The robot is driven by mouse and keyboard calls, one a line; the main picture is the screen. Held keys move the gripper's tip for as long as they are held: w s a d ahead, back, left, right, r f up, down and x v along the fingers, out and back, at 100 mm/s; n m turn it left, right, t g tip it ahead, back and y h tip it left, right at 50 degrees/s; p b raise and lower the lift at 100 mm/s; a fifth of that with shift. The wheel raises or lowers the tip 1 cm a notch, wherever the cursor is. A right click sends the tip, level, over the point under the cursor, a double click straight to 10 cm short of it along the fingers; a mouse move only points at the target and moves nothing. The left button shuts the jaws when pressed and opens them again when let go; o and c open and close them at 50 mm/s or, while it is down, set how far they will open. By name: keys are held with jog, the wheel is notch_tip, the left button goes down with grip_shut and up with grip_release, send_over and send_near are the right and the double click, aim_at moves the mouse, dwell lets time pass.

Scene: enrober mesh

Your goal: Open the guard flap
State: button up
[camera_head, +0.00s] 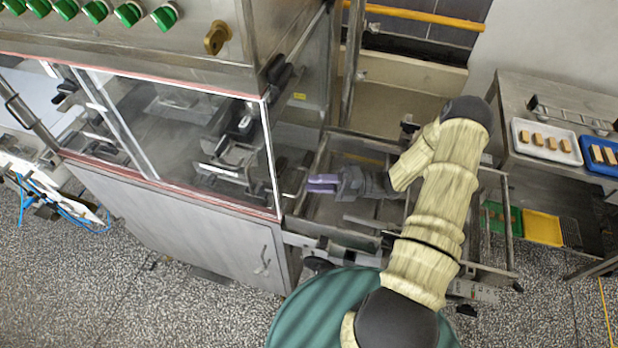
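The machine's end facing my arm has a clear panel (301,112) with a small yellow label. It looks like the guard flap, but I cannot tell for sure. Its lower part stands close to the fingertips, and no clear gap below it shows. My gripper (313,183) has purple fingers pointing left toward the machine's end, above the metal frame of the conveyor. The fingers lie close together, and I cannot tell whether they are apart. Nothing is visible between them. I cannot tell whether they touch the panel or a dark fitting (290,183) beside them.
The glazed machine cabinet (180,215) fills the left side, with green knobs (128,14) above. A conveyor frame (497,205) surrounds my gripper. A steel table (508,100) at right bears a white tray (519,124) and a blue tray (592,166) with tan bars.

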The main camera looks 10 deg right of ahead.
jog(key=shift+x, duration=1.25)
grip_shut()
jog(key=shift+p, duration=0.3)
